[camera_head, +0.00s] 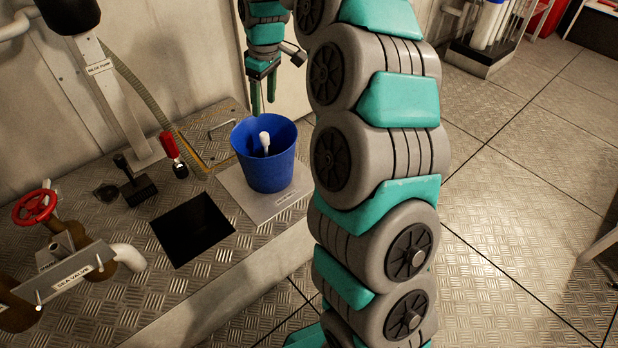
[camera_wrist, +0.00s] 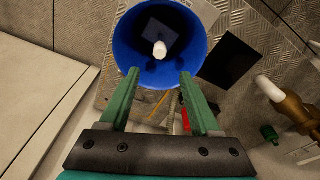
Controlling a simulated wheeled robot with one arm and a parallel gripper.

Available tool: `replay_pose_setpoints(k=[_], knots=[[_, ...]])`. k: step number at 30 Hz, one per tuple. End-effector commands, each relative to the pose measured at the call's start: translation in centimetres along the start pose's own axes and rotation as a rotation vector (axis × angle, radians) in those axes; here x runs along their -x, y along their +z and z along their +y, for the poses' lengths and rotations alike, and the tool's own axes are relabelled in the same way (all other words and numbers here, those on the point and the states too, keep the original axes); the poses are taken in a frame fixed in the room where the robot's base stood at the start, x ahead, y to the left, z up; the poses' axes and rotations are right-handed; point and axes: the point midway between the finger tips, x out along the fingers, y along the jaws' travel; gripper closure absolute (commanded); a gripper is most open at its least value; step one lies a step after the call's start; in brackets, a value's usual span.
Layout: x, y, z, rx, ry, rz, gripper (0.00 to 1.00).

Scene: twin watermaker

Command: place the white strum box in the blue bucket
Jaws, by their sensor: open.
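The blue bucket (camera_head: 268,170) stands upright on a light plate on the raised tread-plate ledge in the head view. The white strum box (camera_head: 264,142) is inside the bucket, with its pale rounded end showing; its lower part is hidden by the bucket wall. In the wrist view the white strum box (camera_wrist: 160,50) shows inside the blue bucket (camera_wrist: 122,45). My gripper (camera_head: 262,100) is above and behind the bucket, pointing down. In the wrist view my gripper (camera_wrist: 157,78) has its green fingers apart with nothing between them.
A dark square opening (camera_head: 193,230) lies in the ledge left of the bucket. A red-handled valve (camera_head: 172,150), a sea valve with a red wheel (camera_head: 36,207) and a bilge pump (camera_head: 110,75) stand further left. The tread-plate floor at right is mostly clear.

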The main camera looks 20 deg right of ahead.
Motion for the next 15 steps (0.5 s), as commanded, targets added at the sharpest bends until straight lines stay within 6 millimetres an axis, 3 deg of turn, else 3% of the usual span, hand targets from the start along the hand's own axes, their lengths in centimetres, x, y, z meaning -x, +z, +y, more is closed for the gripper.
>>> replay_pose_setpoints(k=[4,7,15], knots=[[0.6,0.8,-1.4,-0.011,-0.007,-0.003,0.36],[1.5,2.4,-3.7,-0.037,-0.02,-0.011,0.36],[3.4,9.9,-12.1,-0.167,-0.043,-0.074,0.36]])
